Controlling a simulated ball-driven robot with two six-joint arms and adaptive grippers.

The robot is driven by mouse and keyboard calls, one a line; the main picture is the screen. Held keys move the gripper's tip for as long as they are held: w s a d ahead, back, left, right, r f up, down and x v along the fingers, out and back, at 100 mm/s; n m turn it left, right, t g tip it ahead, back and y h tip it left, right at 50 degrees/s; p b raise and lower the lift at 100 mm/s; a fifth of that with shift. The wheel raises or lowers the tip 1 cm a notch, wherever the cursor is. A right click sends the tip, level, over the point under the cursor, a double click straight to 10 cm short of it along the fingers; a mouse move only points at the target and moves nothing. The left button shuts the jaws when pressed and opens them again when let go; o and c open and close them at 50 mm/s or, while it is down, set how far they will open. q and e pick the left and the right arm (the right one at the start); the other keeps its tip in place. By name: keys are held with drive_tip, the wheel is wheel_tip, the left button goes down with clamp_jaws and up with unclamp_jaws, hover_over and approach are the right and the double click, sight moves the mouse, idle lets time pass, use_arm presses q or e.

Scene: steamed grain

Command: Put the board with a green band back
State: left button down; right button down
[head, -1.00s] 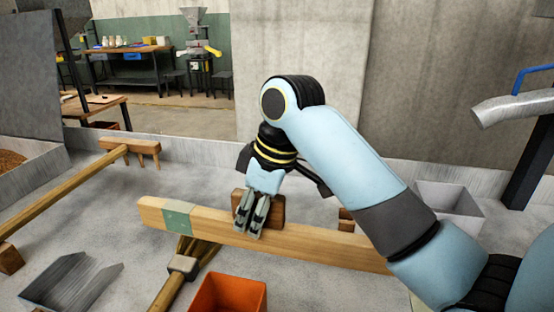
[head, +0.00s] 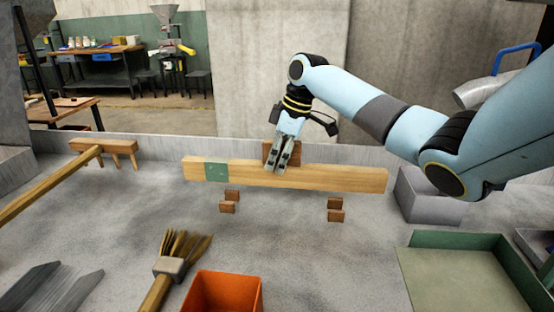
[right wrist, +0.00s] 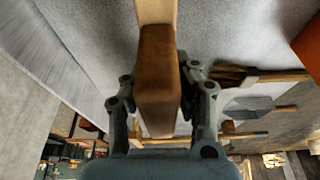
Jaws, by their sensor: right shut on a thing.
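The long wooden board with a green band (head: 320,177) spans the middle of the head view, roughly level, the green band near its left end. A brown block-shaped handle (head: 268,152) stands on it. My right gripper (head: 281,168) is shut on this handle; in the right wrist view the handle (right wrist: 158,75) sits between the fingers (right wrist: 160,118). The board appears held above the grey surface. Nearer than the board are two pairs of small brown blocks, a left pair (head: 228,207) and a right pair (head: 335,215). My left gripper is out of view.
A straw brush (head: 172,265) and an orange bin (head: 222,292) lie in front. A wooden rake (head: 90,152) is at left, a grey metal scoop (head: 60,290) front left. A grey box (head: 425,197) and green-rimmed tray (head: 480,240) stand at right.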

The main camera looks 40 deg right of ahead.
sight(279, 185)
wheel_tip(279, 185, down, 6)
drive_tip(key=b, duration=0.6)
drive_tip(key=shift+f, duration=0.8)
drive_tip(key=shift+p, duration=0.55)
drive_tip(key=shift+f, duration=0.25)
drive_tip(key=c, duration=1)
unclamp_jaws()
drive_tip(key=shift+o, duration=0.2)
drive_tip(key=shift+s+f, duration=0.1)
